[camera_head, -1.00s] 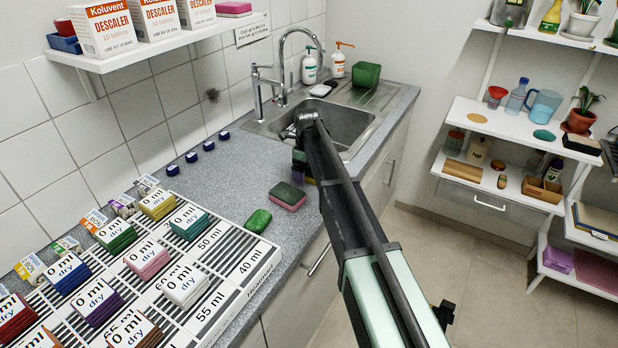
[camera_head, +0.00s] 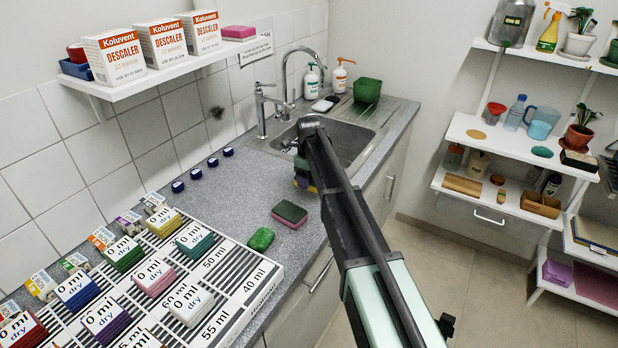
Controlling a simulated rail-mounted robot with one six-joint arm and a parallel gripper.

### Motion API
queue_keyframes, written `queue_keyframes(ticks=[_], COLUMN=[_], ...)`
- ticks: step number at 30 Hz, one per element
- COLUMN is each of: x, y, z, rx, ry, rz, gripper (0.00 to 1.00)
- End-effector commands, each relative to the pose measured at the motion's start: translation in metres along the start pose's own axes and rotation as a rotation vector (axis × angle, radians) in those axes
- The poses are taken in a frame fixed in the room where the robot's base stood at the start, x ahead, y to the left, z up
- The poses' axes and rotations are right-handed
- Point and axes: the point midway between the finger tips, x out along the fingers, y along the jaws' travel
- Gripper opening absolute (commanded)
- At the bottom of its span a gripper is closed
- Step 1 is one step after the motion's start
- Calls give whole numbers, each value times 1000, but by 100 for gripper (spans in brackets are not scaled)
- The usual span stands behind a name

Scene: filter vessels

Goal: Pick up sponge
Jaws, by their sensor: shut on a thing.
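My arm reaches out over the counter to the sink edge, and its wrist bends down there. My gripper (camera_head: 302,166) is mostly hidden behind my own arm, so its fingertips do not show clearly. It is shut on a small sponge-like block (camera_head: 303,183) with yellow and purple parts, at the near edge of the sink. Whether this block touches the counter cannot be told. A pink sponge with a dark green top (camera_head: 290,213) lies on the counter nearer to me. A green sponge (camera_head: 261,238) lies to its left.
A white rack (camera_head: 222,312) with several coloured sponge stacks and ml labels fills the near left counter. The sink (camera_head: 345,140) with its tap (camera_head: 262,110) lies behind my gripper. Several dark blue caps (camera_head: 195,173) stand along the wall. Shelves hang at right.

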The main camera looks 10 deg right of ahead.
Motion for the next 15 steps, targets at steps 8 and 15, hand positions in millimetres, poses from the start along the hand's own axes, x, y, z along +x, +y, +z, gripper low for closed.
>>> queue_keyframes(ticks=[8, 15], x=[-117, -161], y=[0, 0], z=[0, 0], rx=[0, 0], ry=[0, 0], rz=[0, 0], gripper=[46, 46])
